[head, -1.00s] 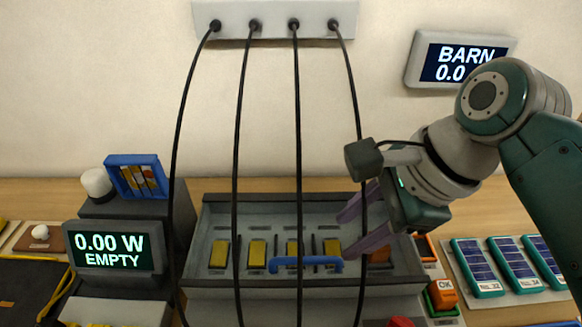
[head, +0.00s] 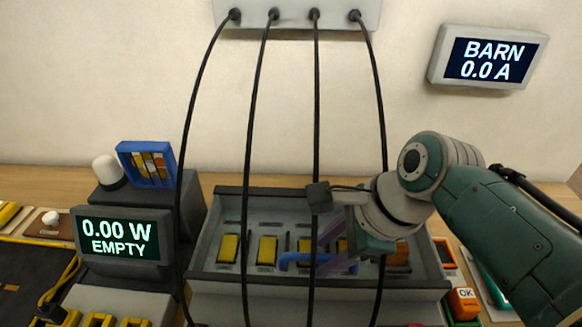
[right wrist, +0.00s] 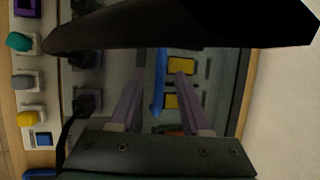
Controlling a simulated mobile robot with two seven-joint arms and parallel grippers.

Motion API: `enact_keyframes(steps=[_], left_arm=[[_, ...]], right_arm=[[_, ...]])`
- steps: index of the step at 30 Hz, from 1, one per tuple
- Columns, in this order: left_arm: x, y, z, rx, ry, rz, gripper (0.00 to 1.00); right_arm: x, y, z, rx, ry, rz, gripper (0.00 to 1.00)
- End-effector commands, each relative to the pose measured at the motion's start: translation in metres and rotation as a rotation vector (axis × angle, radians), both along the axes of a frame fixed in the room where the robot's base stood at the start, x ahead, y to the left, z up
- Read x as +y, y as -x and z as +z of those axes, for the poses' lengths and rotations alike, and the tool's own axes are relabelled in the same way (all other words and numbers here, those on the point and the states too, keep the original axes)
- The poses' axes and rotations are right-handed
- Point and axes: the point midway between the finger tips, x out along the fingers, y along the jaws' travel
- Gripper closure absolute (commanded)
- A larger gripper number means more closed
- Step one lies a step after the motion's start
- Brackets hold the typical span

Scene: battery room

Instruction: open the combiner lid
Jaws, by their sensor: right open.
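The combiner is a wide grey box (head: 204,256) on the bench, with several yellow blocks in a row showing inside. Its lid looks clear and appears closed, with a blue handle (head: 290,259) along the front. My right gripper (head: 322,249) is open at the right part of the handle, its purple fingers partly hidden by a cable. In the right wrist view the blue handle (right wrist: 159,85) lies between the two open fingers (right wrist: 161,82); I cannot tell whether they touch it. My left gripper is not in view.
Several black cables (head: 249,130) hang from the wall strip (head: 300,14) across the front of the box. A display reading "0.00 W EMPTY" (head: 118,236) stands at the left. A "BARN 0.0 A" display (head: 487,58) is on the wall. An orange block marked OK (head: 463,303) sits at the right.

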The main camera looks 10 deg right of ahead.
Motion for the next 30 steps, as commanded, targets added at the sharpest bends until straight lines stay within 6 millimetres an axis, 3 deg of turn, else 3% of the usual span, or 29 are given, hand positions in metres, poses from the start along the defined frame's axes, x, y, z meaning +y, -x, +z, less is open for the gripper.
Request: enact_keyframes(steps=[4, 17, 30], left_arm=[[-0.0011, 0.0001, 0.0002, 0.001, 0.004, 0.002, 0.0], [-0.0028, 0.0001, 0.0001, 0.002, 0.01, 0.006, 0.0], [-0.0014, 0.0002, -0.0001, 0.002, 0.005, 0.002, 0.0]], right_arm=[[-0.0002, 0.0, 0.0004, 0.0, 0.0, 0.0, 0.53], [-0.0002, 0.0003, 0.0004, 0.001, 0.0, 0.0, 1.0], [-0.0002, 0.0003, 0.0004, 0.001, 0.0, 0.0, 1.0]])
